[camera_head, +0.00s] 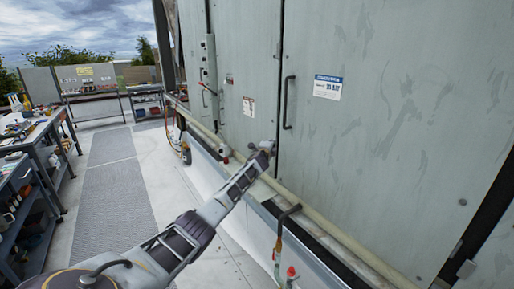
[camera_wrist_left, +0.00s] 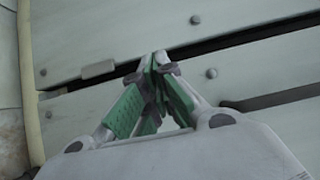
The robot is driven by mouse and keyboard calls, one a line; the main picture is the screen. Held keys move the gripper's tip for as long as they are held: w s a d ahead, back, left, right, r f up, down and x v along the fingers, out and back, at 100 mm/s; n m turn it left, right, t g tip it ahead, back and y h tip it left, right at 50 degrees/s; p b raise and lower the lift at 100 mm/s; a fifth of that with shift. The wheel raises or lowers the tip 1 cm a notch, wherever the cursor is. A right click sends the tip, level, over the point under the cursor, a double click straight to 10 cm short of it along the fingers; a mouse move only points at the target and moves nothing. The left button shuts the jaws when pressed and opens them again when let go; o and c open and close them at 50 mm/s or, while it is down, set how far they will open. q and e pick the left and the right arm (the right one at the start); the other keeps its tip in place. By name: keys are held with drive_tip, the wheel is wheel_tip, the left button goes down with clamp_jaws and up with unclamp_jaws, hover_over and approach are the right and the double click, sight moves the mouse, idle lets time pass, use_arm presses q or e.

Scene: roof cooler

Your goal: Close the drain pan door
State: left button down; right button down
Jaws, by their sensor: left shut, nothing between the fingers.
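A tall grey cooler cabinet fills the right of the head view. Its wide door panel (camera_head: 390,150) has a dark vertical handle (camera_head: 288,102) and a blue-and-white label; no panel is clearly marked as the drain pan door. A narrower panel (camera_head: 247,50) lies to its left, with a dark seam between. My left gripper (camera_head: 267,150) is low in front of the cabinet, near the base of that seam. In the left wrist view its green-padded fingers (camera_wrist_left: 160,62) meet at the tips, empty, before bolted panels (camera_wrist_left: 240,70) divided by a dark gap. Contact cannot be told. My right gripper is out of view.
A pale pipe (camera_head: 325,226) runs along the cabinet's base. A short bent pipe with a valve (camera_head: 280,232) stands in front of it. Workbenches with tools (camera_head: 30,135) line the left. The grated walkway (camera_head: 112,195) between is clear.

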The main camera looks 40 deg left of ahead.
use_arm(q)
drive_tip(key=s+a, duration=0.2)
drive_tip(key=s, duration=0.6)
drive_tip(key=shift+s+a, duration=0.2)
drive_tip(key=shift+a, duration=0.15)
drive_tip(key=shift+r, duration=0.1)
idle(0.6)
idle(0.3)
